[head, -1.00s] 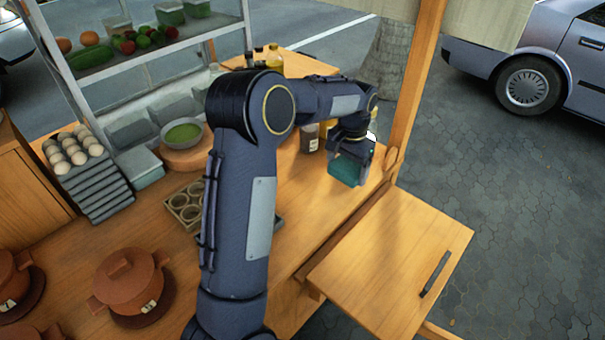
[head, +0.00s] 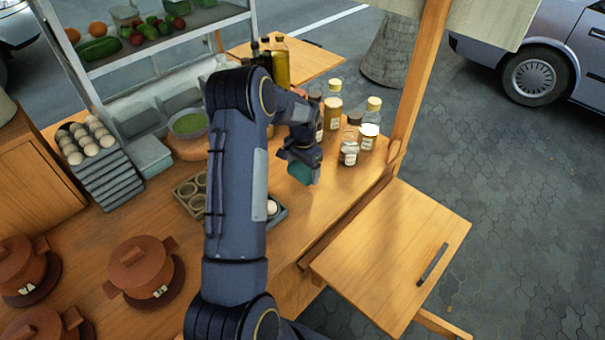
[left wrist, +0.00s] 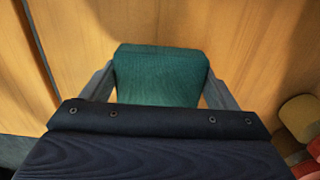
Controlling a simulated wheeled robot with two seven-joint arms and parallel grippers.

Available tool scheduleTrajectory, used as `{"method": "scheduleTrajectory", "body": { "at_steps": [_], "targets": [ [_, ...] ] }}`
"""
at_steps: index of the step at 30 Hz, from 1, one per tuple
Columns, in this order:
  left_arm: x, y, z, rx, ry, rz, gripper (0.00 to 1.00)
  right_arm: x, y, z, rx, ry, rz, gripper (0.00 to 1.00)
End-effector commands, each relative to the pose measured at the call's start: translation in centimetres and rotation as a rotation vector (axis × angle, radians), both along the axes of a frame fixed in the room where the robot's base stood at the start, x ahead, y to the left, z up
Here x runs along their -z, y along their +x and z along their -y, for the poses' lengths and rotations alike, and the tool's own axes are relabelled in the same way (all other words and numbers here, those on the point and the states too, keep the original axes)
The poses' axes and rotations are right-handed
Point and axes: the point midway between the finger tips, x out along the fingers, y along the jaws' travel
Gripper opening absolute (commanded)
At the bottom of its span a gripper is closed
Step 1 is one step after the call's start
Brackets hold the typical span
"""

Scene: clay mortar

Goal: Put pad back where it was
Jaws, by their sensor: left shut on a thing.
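My left gripper (head: 303,172) is shut on a teal green pad (left wrist: 160,76). In the left wrist view the pad sits between the two grey fingers, with wooden surface behind it. In the head view the pad (head: 301,171) shows as a small green patch below the gripper, over the wooden counter (head: 335,190), left of the bottles. I cannot tell whether the pad touches the counter. My right gripper is not in view.
Several bottles and jars (head: 349,153) stand to the right of the gripper. Clay pots (head: 142,265) stand at the front left. A side shelf (head: 390,255) is bare.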

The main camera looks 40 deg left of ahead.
Motion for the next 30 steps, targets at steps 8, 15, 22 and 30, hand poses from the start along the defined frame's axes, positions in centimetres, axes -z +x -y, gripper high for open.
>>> {"method": "scheduleTrajectory", "body": {
  "at_steps": [8, 15, 22, 30],
  "targets": [
    [3.1, -0.1, -0.1, -0.001, 0.000, -0.001, 0.60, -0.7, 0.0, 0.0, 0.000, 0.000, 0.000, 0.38],
    [3.3, 0.0, -0.1, -0.001, 0.000, -0.001, 0.60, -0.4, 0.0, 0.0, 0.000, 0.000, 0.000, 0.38],
    [3.4, -0.1, -0.1, -0.001, 0.000, -0.001, 1.00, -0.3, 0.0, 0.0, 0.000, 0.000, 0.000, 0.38],
    [3.0, 0.0, -0.1, -0.001, 0.000, -0.001, 1.00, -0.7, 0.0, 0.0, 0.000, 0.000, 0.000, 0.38]
  ]
}}
